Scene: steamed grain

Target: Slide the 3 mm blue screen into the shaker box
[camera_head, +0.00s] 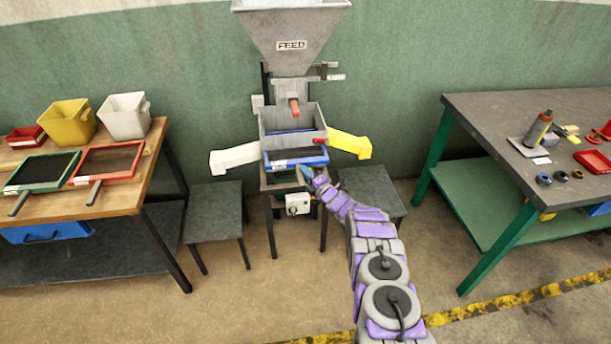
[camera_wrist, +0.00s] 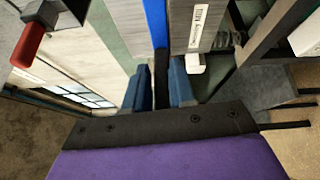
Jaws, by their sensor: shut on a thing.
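The blue screen (camera_head: 312,161), a blue frame with dark mesh and a white label, sits level at the front of the grey shaker box (camera_head: 274,120). Part of it sticks out of the box front; how far its back reaches inside is hidden. My gripper (camera_head: 305,173) is at the screen's front edge. In the wrist view my gripper's two blue-grey fingers (camera_wrist: 160,88) are closed on the dark handle of the blue screen (camera_wrist: 155,22). A blue strip also shows inside the shaker box.
A grey feed hopper (camera_head: 292,33) stands above the box. A white spout (camera_head: 235,157) and a yellow spout (camera_head: 349,143) stick out beside it. Green-framed (camera_head: 40,171) and red-framed (camera_head: 110,160) screens lie on the left bench. A dark-topped bench (camera_head: 500,108) stands right.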

